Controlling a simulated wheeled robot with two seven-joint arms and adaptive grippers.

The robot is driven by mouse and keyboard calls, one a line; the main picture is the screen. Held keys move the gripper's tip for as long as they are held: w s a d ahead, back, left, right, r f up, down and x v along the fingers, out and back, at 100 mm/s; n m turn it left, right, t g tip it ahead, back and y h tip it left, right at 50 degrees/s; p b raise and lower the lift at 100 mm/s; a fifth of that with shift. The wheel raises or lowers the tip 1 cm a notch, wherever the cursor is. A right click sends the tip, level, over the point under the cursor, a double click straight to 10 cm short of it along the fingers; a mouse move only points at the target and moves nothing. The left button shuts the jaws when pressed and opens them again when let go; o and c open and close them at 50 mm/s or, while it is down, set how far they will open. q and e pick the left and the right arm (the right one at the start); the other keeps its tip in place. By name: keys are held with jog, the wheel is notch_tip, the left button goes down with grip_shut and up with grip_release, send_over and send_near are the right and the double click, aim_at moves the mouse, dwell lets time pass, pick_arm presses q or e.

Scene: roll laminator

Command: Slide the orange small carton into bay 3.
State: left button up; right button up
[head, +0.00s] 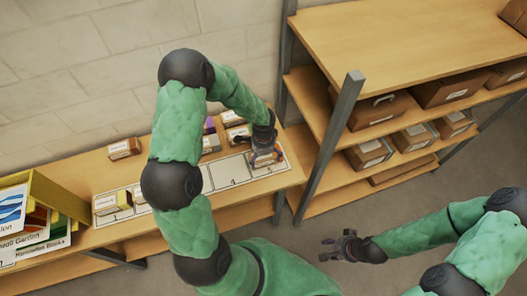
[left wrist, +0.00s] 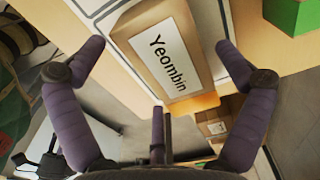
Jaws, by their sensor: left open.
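A small carton (left wrist: 165,55) with a white label reading "Yeombin" lies between the spread fingers of my left gripper (left wrist: 160,95) in the left wrist view. Its body is brown with an orange near end. In the head view my left gripper (head: 266,155) is over the right end of the shelf, mostly hiding this carton. The gripper is open; I cannot tell whether a finger touches the carton. A row of outlined white bays (head: 230,175) runs along the shelf top; the numbers are too small to read surely. My right gripper (head: 340,246) is open and empty above the floor.
A carton with a yellow side (head: 112,203) sits at the left of the row, and a brown carton (head: 124,148) stands behind. Several cartons stand near the back beside my left arm. A yellow rack of signs (head: 60,205) is at far left. A shelving unit (head: 400,40) stands right.

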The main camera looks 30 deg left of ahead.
pick_arm(q)
jog(key=shift+f, duration=0.75)
jog(key=c, duration=1.1)
jog(key=shift+s+a+b, duration=0.2)
jog(key=shift+s+a, duration=1.15)
jog(key=shift+s, duration=0.3)
jog(key=shift+s+a+b, duration=0.15)
jog(key=shift+s+a, duration=1.15)
jog(key=shift+s, duration=0.3)
jog(key=shift+c, duration=0.2)
jog(key=shift+s+a, duration=1.3)
jog(key=shift+s, duration=0.3)
jog(key=shift+s+a, duration=1.3)
jog(key=shift+s, duration=0.25)
jog(key=shift+s+a+p, duration=0.8)
jog(key=shift+s+a, duration=1.05)
jog(key=shift+s, duration=0.25)
jog(key=shift+s+a+p, duration=0.75)
jog(key=shift+s+a, duration=0.6)
jog(key=shift+s, duration=0.2)
jog(key=shift+s+a+p, duration=0.7)
jog(key=shift+s+a, duration=0.65)
jog(key=shift+s, duration=0.2)
jog(key=o, duration=1.1)
